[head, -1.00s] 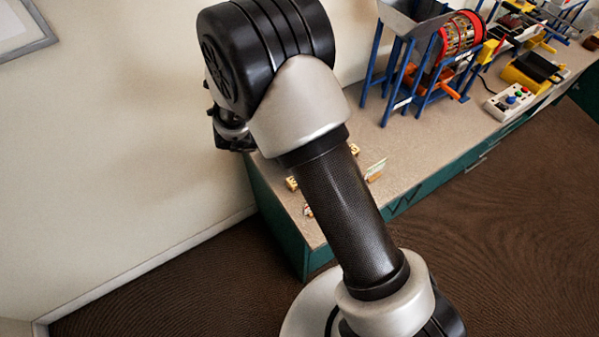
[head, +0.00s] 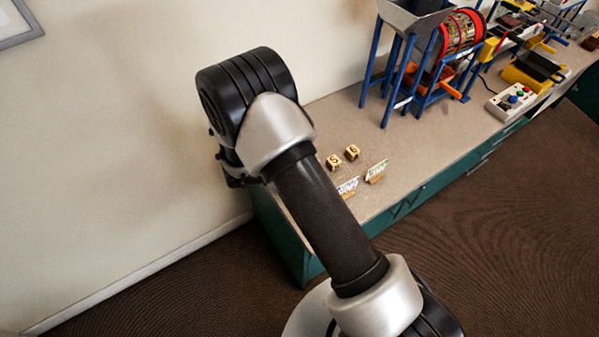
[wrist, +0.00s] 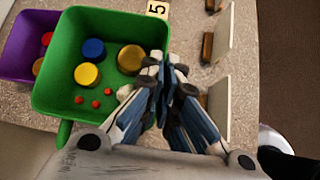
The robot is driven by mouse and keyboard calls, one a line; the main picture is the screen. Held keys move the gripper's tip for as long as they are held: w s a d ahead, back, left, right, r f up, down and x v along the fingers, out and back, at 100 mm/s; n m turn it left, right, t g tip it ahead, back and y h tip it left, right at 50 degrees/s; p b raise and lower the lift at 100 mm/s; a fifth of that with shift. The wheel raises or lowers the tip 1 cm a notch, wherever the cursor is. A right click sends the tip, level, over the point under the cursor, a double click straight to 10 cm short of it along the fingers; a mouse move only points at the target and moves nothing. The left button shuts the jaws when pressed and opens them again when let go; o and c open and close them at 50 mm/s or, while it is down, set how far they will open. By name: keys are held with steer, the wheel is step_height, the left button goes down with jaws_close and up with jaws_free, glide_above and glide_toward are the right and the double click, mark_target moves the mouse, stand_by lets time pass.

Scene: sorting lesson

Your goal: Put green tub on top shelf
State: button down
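In the wrist view the green tub (wrist: 55,99) is at upper left, with blue, yellow and small red discs inside. My gripper (wrist: 165,68) is at the tub's right wall, one finger on the inner side and one on the outer side. The fingers are close together and look shut on that wall; the contact itself is partly hidden by the fingers. In the head view my arm hides the tub and the gripper tips. No shelf can be made out.
A purple tub (wrist: 16,62) is left of the green tub, partly covered by it. Number blocks (head: 352,152) and small cards (head: 377,170) sit on the counter (head: 330,115). A blue-framed machine (head: 404,75) and a button box (head: 511,101) stand farther right.

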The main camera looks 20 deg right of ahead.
steer(key=shift+r, duration=0.1)
steer(key=shift+f+b, duration=0.35)
steer(key=shift+b, duration=0.15)
steer(key=shift+f, duration=0.1)
steer(key=c, duration=1.8)
jaws_free()
